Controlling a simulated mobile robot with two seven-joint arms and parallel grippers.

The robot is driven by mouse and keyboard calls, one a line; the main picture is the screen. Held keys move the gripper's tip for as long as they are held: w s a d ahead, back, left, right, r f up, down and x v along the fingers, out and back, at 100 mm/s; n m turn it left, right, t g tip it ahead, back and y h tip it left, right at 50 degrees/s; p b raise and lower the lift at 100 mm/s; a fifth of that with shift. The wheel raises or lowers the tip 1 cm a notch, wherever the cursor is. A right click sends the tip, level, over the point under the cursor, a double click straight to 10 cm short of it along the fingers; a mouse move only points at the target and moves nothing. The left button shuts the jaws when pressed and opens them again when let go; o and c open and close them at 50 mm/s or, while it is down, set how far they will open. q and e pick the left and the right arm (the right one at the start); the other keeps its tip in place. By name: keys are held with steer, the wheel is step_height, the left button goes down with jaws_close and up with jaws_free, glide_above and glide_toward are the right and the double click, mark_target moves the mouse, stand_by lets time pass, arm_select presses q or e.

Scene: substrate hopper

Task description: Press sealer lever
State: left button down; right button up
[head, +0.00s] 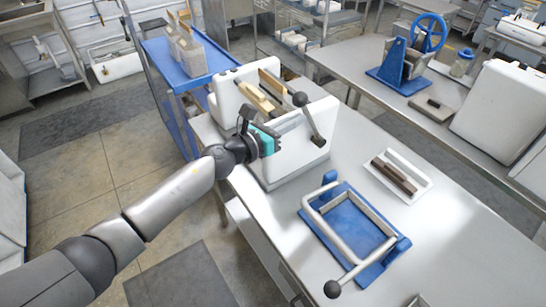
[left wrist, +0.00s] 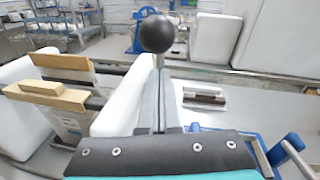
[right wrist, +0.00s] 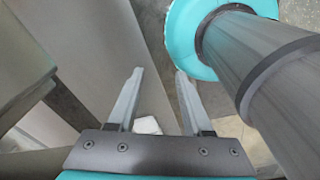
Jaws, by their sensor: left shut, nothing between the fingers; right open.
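The white sealer (head: 290,160) stands on the steel table, with wooden bars (head: 258,95) across its top. Its lever (head: 312,122) is a metal rod ending in a black ball knob (head: 300,99), and it stands raised and tilted. My left gripper (head: 296,117) is shut and empty, its fingers reaching toward the rod below the knob. In the left wrist view the knob (left wrist: 157,33) rises just beyond the fingertips; I cannot tell if they touch the rod. My right gripper (right wrist: 158,72) is open and empty over the floor, outside the head view.
A blue cart (head: 160,60) with bags stands behind left. A second bench (head: 360,60) holds a blue-wheeled device.

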mark_target(313, 123)
arm_select(q)
steer(key=w+d+r, duration=0.2)
steer(key=d, duration=0.1)
steer(key=w+d+r, duration=0.1)
steer(key=d, duration=0.1)
steer(key=shift+w+r, duration=0.1)
steer(key=shift+w, duration=0.15)
steer(key=shift+w+d+r, duration=0.1)
steer(key=shift+w+d, duration=0.2)
steer(key=shift+d, duration=0.05)
steer(key=shift+d+r, duration=0.1)
steer(key=shift+r, duration=0.05)
